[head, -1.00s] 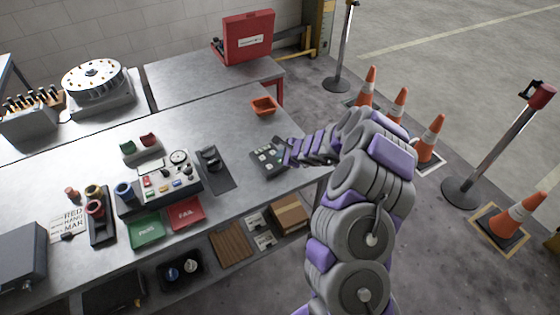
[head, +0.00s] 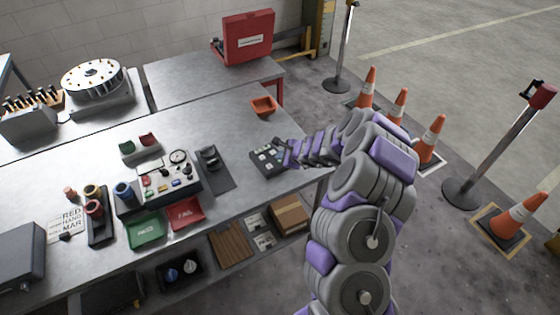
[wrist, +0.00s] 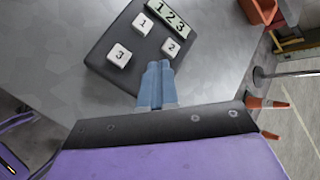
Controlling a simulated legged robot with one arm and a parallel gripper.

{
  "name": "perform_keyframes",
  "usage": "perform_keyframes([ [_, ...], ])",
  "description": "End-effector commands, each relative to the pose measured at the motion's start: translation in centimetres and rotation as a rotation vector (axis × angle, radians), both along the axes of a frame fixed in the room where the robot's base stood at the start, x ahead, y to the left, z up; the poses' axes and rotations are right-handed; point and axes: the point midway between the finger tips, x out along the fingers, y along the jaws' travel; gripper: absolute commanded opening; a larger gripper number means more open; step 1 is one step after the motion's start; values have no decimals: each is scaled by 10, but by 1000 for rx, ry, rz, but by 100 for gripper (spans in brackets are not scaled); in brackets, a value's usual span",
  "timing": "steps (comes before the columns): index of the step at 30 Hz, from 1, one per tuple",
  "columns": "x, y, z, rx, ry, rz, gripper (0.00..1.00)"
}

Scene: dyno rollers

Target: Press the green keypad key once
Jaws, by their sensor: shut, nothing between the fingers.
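The dark keypad (head: 266,157) lies near the right front edge of the metal table. In the wrist view the keypad (wrist: 122,37) shows white keys marked 1 (wrist: 142,23), 2 (wrist: 171,47) and 3 (wrist: 119,54), and a pale green strip reading 123 (wrist: 168,15). I cannot make out a green key; my fingers cover part of the keypad's near side. My gripper (wrist: 157,66) is shut and empty, its blue fingertips over the keypad's near edge, beside keys 2 and 3. I cannot tell whether they touch it. In the head view my gripper (head: 287,153) is at the keypad's right side.
An orange tray (head: 264,106) stands behind the keypad. A black stand (head: 211,160) and a control box with buttons (head: 167,178) are to its left. Green (head: 147,229) and red (head: 185,213) trays lie at the front. Bare tabletop lies between the keypad and the orange tray.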

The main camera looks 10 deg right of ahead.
Motion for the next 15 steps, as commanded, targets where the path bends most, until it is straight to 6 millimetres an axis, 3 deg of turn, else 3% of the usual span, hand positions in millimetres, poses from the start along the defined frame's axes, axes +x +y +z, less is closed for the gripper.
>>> perform_keyframes([
  [15,0,0,-6,0,0,0,0],
])
